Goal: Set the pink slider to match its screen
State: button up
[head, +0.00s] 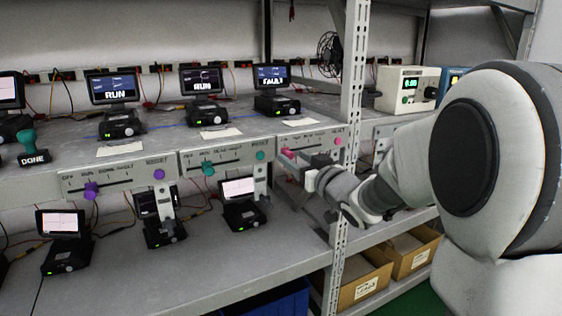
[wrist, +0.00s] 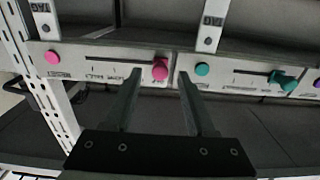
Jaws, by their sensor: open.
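The pink slider knob (head: 288,153) sits at the left end of its slot on the right-hand shelf-edge panel in the head view. In the wrist view, which looks upside down, the pink knob (wrist: 160,69) is at the slot's right end. A round pink button (head: 339,141) is at the panel's right end. My gripper (head: 303,168) is open at the panel. In the wrist view the knob appears between the fingertips of my gripper (wrist: 160,82); I cannot tell whether they touch it.
Left along the shelf edge are a teal slider (head: 208,168) and a purple slider (head: 91,190), under screens reading RUN. A DONE stamp (head: 33,150) stands far left. Cardboard boxes (head: 365,284) are below.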

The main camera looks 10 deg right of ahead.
jog(key=shift+w+a, duration=0.1)
jog(key=shift+w, duration=0.25)
jog(key=shift+c, duration=0.3)
grip_shut()
dwell(1.0)
